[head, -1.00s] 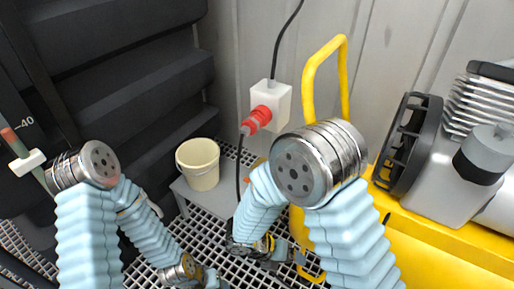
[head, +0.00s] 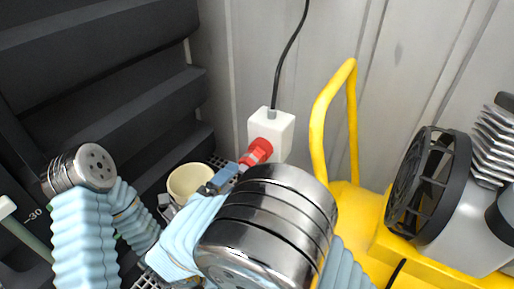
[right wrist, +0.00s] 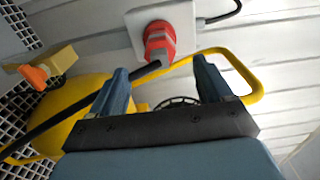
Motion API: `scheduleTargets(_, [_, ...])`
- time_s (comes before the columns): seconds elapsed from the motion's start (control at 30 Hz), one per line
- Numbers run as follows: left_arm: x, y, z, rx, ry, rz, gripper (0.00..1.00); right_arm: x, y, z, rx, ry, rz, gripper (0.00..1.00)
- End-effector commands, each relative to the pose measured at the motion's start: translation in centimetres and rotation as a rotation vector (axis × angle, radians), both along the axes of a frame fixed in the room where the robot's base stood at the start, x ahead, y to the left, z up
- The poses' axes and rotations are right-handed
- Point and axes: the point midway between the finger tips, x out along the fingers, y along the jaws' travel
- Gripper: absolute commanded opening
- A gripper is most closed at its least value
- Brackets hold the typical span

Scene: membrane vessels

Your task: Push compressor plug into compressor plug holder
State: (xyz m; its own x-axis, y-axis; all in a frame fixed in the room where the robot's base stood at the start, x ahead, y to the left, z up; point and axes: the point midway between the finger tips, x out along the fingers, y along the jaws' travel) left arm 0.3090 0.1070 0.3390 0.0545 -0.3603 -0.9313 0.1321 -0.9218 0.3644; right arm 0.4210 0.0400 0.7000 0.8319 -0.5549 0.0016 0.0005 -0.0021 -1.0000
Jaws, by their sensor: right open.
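The red compressor plug (head: 257,152) is at the front of the white wall box, the holder (head: 282,130), tilted down to the left. I cannot tell how deep it sits. In the right wrist view the plug (right wrist: 158,40) shows red at the white holder (right wrist: 180,22), with a grey end and black cable (right wrist: 90,103) trailing left. My right gripper (right wrist: 163,84) is open, its blue fingers spread below the plug with nothing between them. In the head view the right gripper (head: 221,180) is just lower left of the plug, partly hidden by my wrist. My left gripper is hidden.
A cream bucket (head: 186,181) stands left of my right gripper. A yellow compressor frame (head: 318,125) with a handle rises close to the right of the holder. A black fan guard (head: 430,185) is further right. A black cable (head: 281,70) runs up from the holder.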

Motion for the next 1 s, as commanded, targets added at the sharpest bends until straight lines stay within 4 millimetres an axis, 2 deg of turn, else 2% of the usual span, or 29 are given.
scheduleTargets(0.43, [0.0,0.0,-0.6,0.000,0.000,0.001,0.43,0.6,-0.4,-0.2,0.002,0.000,-0.002,0.79])
scheduleTargets(0.77, [0.0,0.2,-3.4,0.004,-0.001,0.006,0.43,4.3,-2.9,-0.5,0.004,0.000,-0.004,0.79])
scheduleTargets(0.83, [0.0,0.2,-1.6,0.003,-0.001,0.006,0.43,5.1,-3.4,0.5,-0.001,0.002,-0.003,0.79])
scheduleTargets(1.0, [0.0,0.0,-0.5,0.001,0.000,0.001,0.43,6.6,-4.5,0.3,0.000,0.001,-0.003,0.79])
